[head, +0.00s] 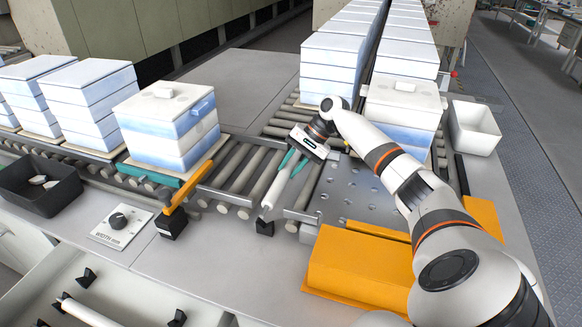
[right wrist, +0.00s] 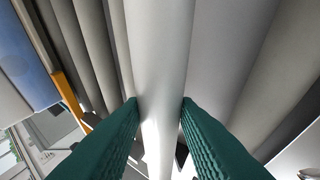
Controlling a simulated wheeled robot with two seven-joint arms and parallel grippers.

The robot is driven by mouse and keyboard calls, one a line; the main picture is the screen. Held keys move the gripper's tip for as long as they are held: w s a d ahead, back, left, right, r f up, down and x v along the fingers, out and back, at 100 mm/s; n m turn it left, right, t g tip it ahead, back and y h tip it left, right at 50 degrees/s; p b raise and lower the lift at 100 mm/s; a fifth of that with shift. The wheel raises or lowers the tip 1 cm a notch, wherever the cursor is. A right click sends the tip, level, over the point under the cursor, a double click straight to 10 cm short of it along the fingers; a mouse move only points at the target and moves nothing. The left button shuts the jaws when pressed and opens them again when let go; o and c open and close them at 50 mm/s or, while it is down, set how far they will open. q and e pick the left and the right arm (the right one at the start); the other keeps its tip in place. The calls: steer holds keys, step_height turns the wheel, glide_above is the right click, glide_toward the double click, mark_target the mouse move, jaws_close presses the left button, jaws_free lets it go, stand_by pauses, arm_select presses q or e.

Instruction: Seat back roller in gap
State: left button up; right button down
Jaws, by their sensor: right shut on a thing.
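My right gripper (head: 292,163) reaches in from the right over the roller conveyor, its teal fingers shut on a pale white roller (head: 279,191). In the right wrist view the roller (right wrist: 163,60) runs lengthwise between the two fingers (right wrist: 160,103). The held roller lies roughly in line with the grey conveyor rollers (head: 232,168), at the gap between them and the perforated metal plate (head: 358,190). Its near end is by the conveyor's front rail, above a black block (head: 265,227). I cannot tell whether its ends rest in their seats. My left gripper is not in view.
A white box stack (head: 168,148) with an orange bar (head: 190,188) stands left of the rollers. Another stack (head: 402,118) stands behind my right arm. An orange cover (head: 345,272) lies in front. A second white roller (head: 86,312) rests in the open drawer at lower left.

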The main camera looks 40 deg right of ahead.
steer(key=shift+f+b, duration=0.65)
steer(key=shift+f, duration=0.05)
steer(key=shift+a+f, duration=0.15)
steer(key=shift+f, duration=1.05)
steer(key=c, duration=1.2)
jaws_free()
steer(key=shift+f, duration=0.1)
steer(key=shift+o, duration=0.8)
steer(key=shift+f, duration=0.15)
steer(key=shift+d+r, duration=0.3)
steer(key=shift+r, duration=0.1)
steer(key=b+v, duration=0.1)
steer(key=v, duration=0.9)
steer(key=shift+s+r+b, duration=0.15)
steer(key=shift+r+b, duration=0.15)
steer(key=shift+d+r, duration=0.15)
steer(key=shift+r, duration=0.5)
